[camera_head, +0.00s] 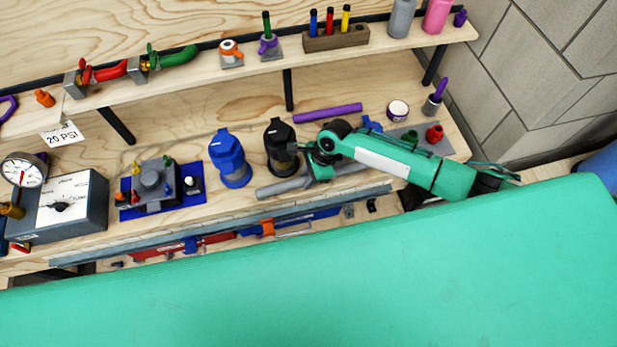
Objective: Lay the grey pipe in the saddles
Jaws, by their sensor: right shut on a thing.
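The grey pipe (283,187) lies lengthwise near the front edge of the workbench. Its left part shows, and its right part passes behind my right arm. My right gripper (316,172) is shut around the pipe near its middle. I cannot tell whether the pipe touches the bench or is held just above it. I cannot make out the saddles for certain; my right arm hides part of the bench there. My left gripper is not in view.
A black filter (280,146) and a blue filter (230,158) stand close by on the left. A purple bar (328,113) lies behind the gripper. A grey plate (410,134) with a red part (434,133) is at right. A gauge box (62,207) stands far left.

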